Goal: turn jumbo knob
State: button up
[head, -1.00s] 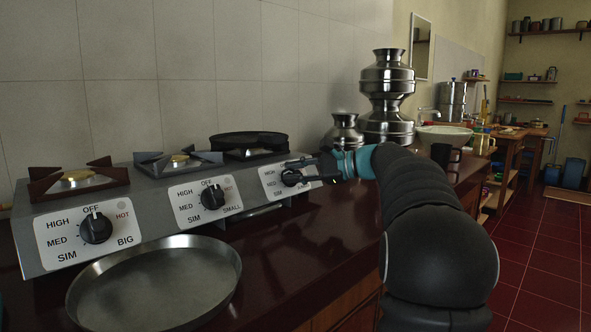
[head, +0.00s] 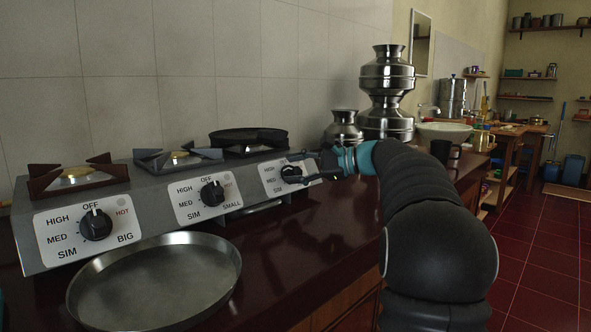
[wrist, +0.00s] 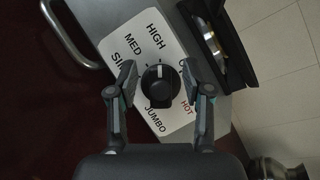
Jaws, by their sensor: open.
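The jumbo knob (wrist: 159,84) is a round black knob on a white label plate (wrist: 120,62) marked HIGH, MED, SIM, HOT and JUMBO. In the wrist view it lies between the two fingers of my gripper (wrist: 160,82), which is open with a gap on each side of the knob. In the head view the jumbo knob (head: 291,173) is on the farthest of three panels, partly hidden by my gripper (head: 306,169). A pale pointer mark shows on the knob.
The BIG knob (head: 96,226) and SMALL knob (head: 212,194) are on the nearer panels. A steel pan (head: 155,312) stands on the dark red counter (head: 290,238) in front. A black pan (head: 248,137) sits on the far burner. Steel pots (head: 387,75) stand behind my arm.

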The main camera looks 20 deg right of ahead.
jog(key=v, duration=1.2)
jog(key=shift+f, duration=0.1)
